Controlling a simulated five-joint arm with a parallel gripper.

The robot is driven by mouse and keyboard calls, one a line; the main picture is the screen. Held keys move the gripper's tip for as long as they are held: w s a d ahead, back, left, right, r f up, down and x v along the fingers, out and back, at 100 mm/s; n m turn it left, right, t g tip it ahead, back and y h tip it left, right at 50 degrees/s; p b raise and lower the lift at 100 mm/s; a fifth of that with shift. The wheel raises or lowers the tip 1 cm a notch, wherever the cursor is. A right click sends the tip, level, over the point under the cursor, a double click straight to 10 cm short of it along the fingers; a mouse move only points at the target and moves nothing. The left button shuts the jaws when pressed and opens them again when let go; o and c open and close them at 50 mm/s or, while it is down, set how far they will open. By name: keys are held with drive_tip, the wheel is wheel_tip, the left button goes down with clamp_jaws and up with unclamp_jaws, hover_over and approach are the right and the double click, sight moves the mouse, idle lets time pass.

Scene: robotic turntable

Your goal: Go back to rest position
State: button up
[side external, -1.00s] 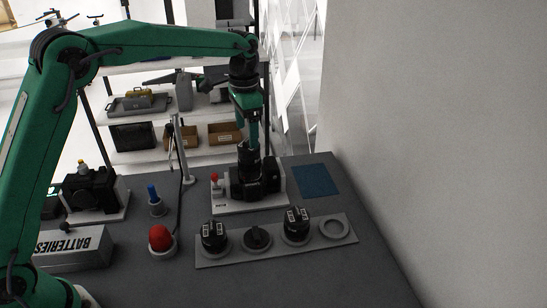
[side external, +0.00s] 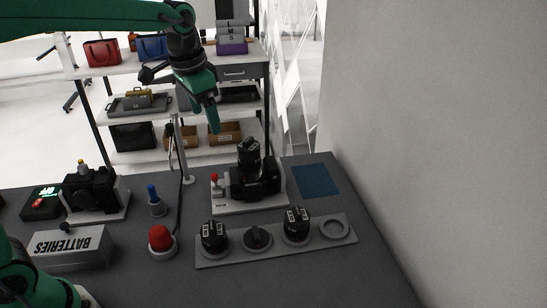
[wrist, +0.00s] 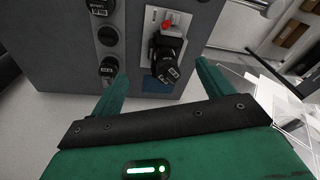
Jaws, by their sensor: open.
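My gripper (side external: 215,122) is green and hangs in the air above and to the left of the camera on its stand, clear of the table. In the wrist view my gripper (wrist: 160,75) shows two green fingers spread apart with nothing between them. The black camera (side external: 262,180) with an upright lens (side external: 249,155) sits on a white base plate (side external: 262,203) with a red knob. It also shows in the wrist view (wrist: 166,45), beyond the fingers.
A grey strip (side external: 275,249) holds lenses and an empty ring. A red button (side external: 161,238), a blue-topped post (side external: 155,200), a batteries box (side external: 70,247) and another camera (side external: 92,187) stand on the table. A blue mat (side external: 315,180) lies right. Shelves (side external: 180,105) stand behind; a wall is at right.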

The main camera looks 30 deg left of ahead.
drive_tip(key=s+a+f+n+t, duration=0.1)
drive_tip(key=s+n, duration=0.1)
drive_tip(key=s, duration=0.8)
drive_tip(key=s+a+f+n+t, duration=0.1)
drive_tip(key=s+a+n+t, duration=0.1)
drive_tip(key=s, duration=0.9)
drive_tip(key=shift+s+a+f+t, duration=0.15)
drive_tip(key=shift+s+f+t, duration=0.1)
drive_tip(key=shift+s+t, duration=0.05)
